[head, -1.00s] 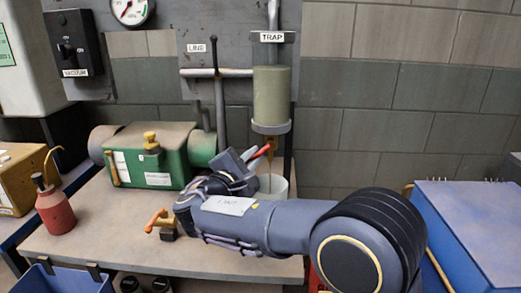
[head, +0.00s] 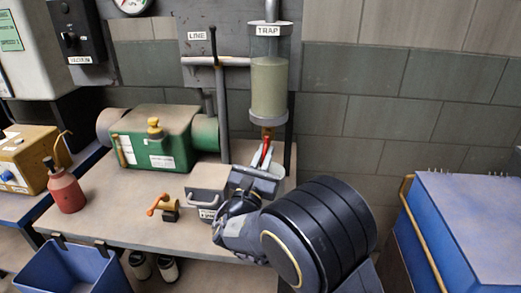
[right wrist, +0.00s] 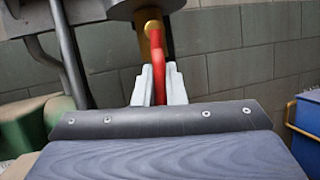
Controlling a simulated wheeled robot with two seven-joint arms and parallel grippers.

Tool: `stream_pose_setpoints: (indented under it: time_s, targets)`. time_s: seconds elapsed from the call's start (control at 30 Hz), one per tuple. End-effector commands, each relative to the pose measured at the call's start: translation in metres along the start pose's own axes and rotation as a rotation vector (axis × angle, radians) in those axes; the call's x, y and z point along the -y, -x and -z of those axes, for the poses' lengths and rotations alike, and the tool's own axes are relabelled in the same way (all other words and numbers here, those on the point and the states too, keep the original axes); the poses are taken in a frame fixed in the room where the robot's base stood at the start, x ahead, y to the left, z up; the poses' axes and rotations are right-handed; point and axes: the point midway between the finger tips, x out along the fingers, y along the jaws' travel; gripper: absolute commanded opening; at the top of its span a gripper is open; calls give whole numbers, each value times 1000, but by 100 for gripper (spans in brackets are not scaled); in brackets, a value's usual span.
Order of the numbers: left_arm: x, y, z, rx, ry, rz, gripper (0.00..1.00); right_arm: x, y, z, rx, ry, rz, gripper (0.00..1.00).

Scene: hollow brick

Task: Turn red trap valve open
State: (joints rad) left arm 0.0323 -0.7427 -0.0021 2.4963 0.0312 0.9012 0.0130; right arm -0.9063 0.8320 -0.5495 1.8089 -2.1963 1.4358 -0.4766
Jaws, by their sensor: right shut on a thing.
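The trap (head: 269,88) is a clear upright cylinder of olive liquid under a TRAP label on the wall board. A brass valve fitting (right wrist: 146,35) hangs below it. Its red handle (head: 266,150) points down, and the handle also shows in the right wrist view (right wrist: 161,75). My right gripper (head: 262,165) is shut on the red handle, with its pale fingertips on either side of it in the right wrist view (right wrist: 158,88). The space below the valve is hidden by my gripper. My left gripper is not in view.
On the bench (head: 115,205) stand a green pump (head: 150,138), a red oil can (head: 66,190) and a small brass valve with an orange handle (head: 162,206). A grey labelled box (head: 206,195) is beside my right gripper. A blue machine (head: 465,225) stands at right.

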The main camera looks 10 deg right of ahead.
Motion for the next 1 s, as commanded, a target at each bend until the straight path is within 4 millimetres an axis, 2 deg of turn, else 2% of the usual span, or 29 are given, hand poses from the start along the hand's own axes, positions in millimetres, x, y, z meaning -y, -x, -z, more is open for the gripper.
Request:
stream_pose_setpoints:
  time_s: [0.3, 0.8, 0.83, 1.0]
  targets:
    - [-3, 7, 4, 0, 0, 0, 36, 6, 0, 2, 17, 100, -41, 0]
    - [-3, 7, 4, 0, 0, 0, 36, 6, 0, 2, 21, 116, -47, 0]
    - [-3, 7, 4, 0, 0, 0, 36, 6, 0, 2, 21, 117, -47, 12]
    - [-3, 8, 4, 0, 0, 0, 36, 6, -1, 2, 22, 115, -47, 32]
